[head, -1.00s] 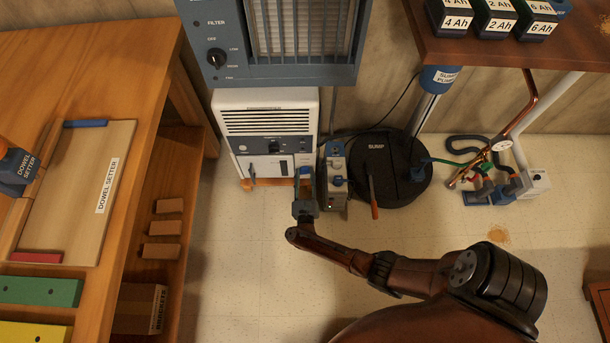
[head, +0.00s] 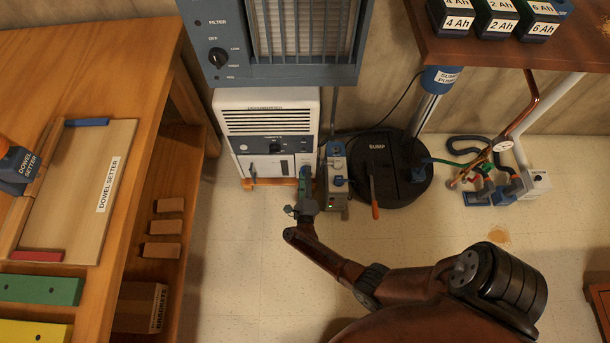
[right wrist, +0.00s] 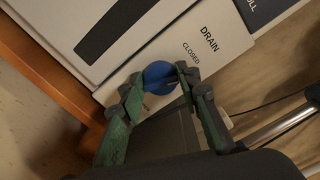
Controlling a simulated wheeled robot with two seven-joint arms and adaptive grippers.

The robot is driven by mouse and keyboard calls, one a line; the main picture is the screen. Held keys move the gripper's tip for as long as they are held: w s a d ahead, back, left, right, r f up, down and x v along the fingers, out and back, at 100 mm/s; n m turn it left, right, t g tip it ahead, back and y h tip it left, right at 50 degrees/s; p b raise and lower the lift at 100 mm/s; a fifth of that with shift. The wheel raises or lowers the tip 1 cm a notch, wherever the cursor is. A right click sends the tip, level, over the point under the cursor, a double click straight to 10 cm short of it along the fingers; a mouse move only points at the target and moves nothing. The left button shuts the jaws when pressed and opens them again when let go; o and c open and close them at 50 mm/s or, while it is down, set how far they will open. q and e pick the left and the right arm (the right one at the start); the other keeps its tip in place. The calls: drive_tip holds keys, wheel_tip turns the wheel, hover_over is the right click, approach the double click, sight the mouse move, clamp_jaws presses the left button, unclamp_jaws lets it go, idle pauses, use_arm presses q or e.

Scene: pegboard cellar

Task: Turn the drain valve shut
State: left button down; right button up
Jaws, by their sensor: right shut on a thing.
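The drain valve's blue knob (right wrist: 158,77) shows in the right wrist view on a white panel lettered DRAIN and CLOSED. The panel belongs to the white dehumidifier (head: 268,125) by the wall. My right gripper (head: 303,190) reaches down to that unit's lower right front in the head view. In the right wrist view the green fingers of my right gripper (right wrist: 163,84) are shut on the blue knob, one on each side. The fingers hide part of the knob, and I cannot tell its exact turn. My left gripper is not in view.
A small grey box (head: 337,175) with a blue top stands close right of my right gripper. The black sump lid (head: 392,155) with an orange-handled lever is beyond it. A wooden bench (head: 60,80) stands at left.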

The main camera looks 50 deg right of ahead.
drive_tip(key=n, duration=0.4)
drive_tip(key=shift+a+f+n, duration=0.1)
drive_tip(key=shift+n, duration=0.3)
drive_tip(key=shift+w, duration=0.1)
drive_tip(key=o, duration=1.1)
drive_tip(key=shift+o, duration=0.2)
drive_tip(key=shift+s+a+f, duration=0.1)
drive_tip(key=shift+s+a, duration=0.1)
drive_tip(key=shift+s, duration=0.05)
drive_tip(key=v, duration=0.7)
